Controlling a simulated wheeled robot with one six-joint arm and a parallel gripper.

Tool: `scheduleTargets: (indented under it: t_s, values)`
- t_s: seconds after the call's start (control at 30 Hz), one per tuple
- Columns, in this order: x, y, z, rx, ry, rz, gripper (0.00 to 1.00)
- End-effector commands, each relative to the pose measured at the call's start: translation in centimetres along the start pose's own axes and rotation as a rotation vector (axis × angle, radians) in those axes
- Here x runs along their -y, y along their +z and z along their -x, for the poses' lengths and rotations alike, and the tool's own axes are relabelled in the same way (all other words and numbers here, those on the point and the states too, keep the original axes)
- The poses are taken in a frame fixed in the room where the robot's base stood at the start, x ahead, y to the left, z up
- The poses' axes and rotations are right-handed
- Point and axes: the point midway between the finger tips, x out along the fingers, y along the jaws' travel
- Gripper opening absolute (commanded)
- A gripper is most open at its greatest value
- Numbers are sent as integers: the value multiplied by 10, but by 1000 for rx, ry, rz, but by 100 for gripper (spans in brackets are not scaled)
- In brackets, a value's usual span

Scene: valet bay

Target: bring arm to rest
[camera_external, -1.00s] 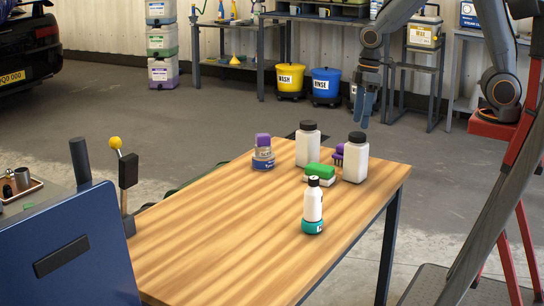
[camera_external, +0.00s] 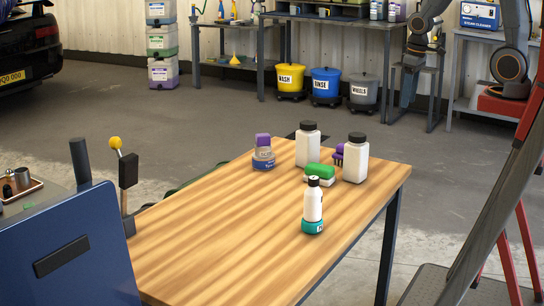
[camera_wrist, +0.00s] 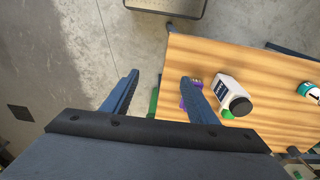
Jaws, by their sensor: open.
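My gripper (camera_external: 408,88) hangs with its fingers pointing down in the external view, at the upper right, past the table's far right corner and well apart from the bottles. In the wrist view my gripper (camera_wrist: 158,80) has its two blue fingers spread, with nothing held between them. The arm comes down from the top right of the external view, folded close to its mount.
The wooden table (camera_external: 215,235) holds two white bottles (camera_external: 307,150) (camera_external: 355,163), a green-topped block (camera_external: 319,172), a purple brush, a purple-topped item (camera_external: 263,150) and a teal-based bottle (camera_external: 313,205). Behind stand yellow, blue and grey buckets (camera_external: 363,90) and a shelf.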

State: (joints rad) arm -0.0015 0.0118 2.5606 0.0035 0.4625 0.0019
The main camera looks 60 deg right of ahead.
Motion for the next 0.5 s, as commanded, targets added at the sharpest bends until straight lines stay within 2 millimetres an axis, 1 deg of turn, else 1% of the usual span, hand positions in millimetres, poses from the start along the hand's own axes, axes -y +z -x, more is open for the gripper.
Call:
scheduleTargets:
  t_s: [0.03,0.1,0.2,0.3,0.37,0.43,0.5]
  values:
    - [0,0,22,-12,0,0,53]
    - [0,-1,38,-30,0,0,53]
    - [0,-4,56,-51,0,1,53]
    - [0,-6,68,-67,0,1,53]
    - [0,-6,72,-72,0,1,53]
    - [0,-7,74,-76,0,1,53]
    - [0,-8,71,-76,0,1,53]
